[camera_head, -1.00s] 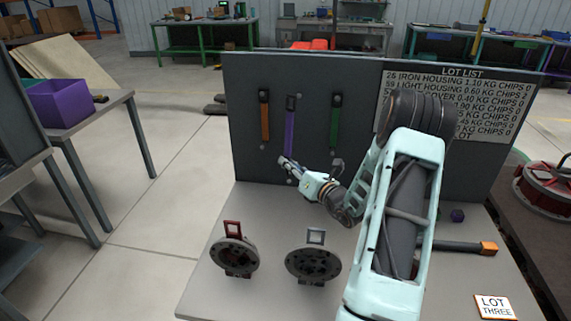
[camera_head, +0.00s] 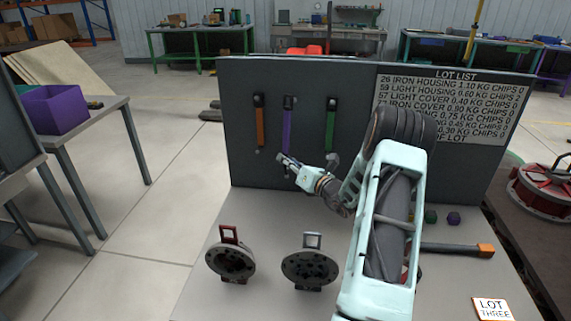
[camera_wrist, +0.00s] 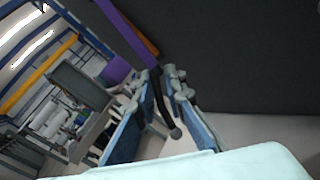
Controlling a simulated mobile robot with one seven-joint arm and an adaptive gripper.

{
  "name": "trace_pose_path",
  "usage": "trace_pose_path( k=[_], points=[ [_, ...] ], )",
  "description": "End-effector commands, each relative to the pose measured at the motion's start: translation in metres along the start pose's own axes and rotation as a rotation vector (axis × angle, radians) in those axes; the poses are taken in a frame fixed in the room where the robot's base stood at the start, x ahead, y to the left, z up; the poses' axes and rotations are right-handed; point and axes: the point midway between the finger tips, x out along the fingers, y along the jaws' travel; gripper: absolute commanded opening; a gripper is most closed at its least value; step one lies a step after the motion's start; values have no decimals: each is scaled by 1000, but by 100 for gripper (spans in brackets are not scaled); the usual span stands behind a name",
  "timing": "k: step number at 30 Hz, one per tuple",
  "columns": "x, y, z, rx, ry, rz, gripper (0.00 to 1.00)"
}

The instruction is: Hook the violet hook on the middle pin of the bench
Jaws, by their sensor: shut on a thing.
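The violet hook (camera_head: 287,128), a long flat strip with a dark top, stands upright against the dark back panel of the bench (camera_head: 400,180), between an orange hook (camera_head: 260,125) and a green hook (camera_head: 331,125). My gripper (camera_head: 283,159) is shut on the lower end of the violet hook. In the wrist view the violet strip (camera_wrist: 124,33) runs down to a dark lower end between my fingers (camera_wrist: 160,88). The middle pin is hidden behind the hook's dark top, and I cannot tell whether the hook is seated on it.
Two dark round housings with upright loops, one red (camera_head: 231,262) and one grey (camera_head: 311,269), stand on the bench top. A violet bin (camera_head: 55,108) is on the left table.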

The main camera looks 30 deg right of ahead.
Motion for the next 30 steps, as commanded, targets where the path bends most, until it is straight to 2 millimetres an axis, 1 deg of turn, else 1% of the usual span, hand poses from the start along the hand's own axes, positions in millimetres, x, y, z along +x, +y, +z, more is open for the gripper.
trace_pose_path(
  k=[16, 22, 30],
  points=[
    [24, -21, 11, -2, -3, 2, 0],
    [30, -31, 6, -1, -3, 1, 0],
    [33, -34, 5, 0, -2, 2, 0]
  ],
)
